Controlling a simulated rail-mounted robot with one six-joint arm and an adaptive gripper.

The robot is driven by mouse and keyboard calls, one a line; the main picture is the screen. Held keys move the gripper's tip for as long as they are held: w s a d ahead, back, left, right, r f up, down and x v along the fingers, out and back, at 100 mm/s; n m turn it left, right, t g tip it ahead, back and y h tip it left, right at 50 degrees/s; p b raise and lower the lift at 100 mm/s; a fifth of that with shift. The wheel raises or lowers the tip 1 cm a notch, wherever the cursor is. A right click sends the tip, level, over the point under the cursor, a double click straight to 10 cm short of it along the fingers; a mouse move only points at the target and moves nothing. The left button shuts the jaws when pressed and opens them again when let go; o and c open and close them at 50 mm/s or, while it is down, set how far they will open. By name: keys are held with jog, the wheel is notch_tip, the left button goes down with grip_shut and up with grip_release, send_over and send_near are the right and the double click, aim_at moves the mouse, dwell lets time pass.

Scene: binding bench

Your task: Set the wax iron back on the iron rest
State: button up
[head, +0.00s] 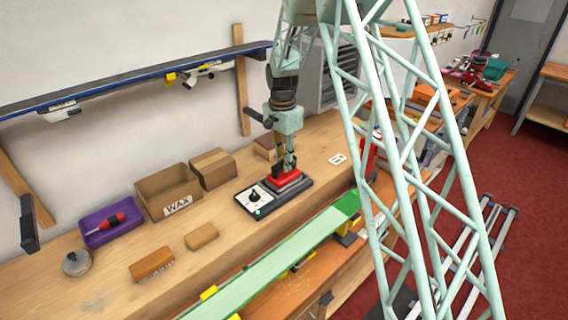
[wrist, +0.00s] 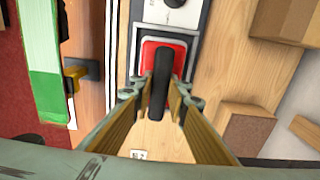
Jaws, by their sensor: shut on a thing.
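The wax iron (head: 284,181) is red with a black handle. My gripper (head: 289,162) is shut on the handle from above. In the wrist view the red iron (wrist: 149,55) shows beneath the black handle, between the fingers of my gripper (wrist: 161,92). The iron rest (head: 246,198) is a dark base with a white panel and black knob at its front left. It also shows in the wrist view (wrist: 157,13). The iron is level and over the rest's plate, within its pale frame. I cannot tell whether it touches the plate.
A cardboard WAX box (head: 166,193), a purple tray (head: 108,233) with a red-handled tool, and an orange-brown block (head: 151,264) stand to the left on the bench. A green ski (head: 290,255) runs along the front. A small white card (head: 337,159) lies right of the rest.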

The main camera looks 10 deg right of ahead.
jog(key=o, duration=1)
jog(key=shift+r, duration=0.15)
notch_tip(320, 180, up, 10)
jog(key=shift+a+f, duration=0.1)
jog(key=shift+r, duration=1)
jog(key=shift+s, duration=0.1)
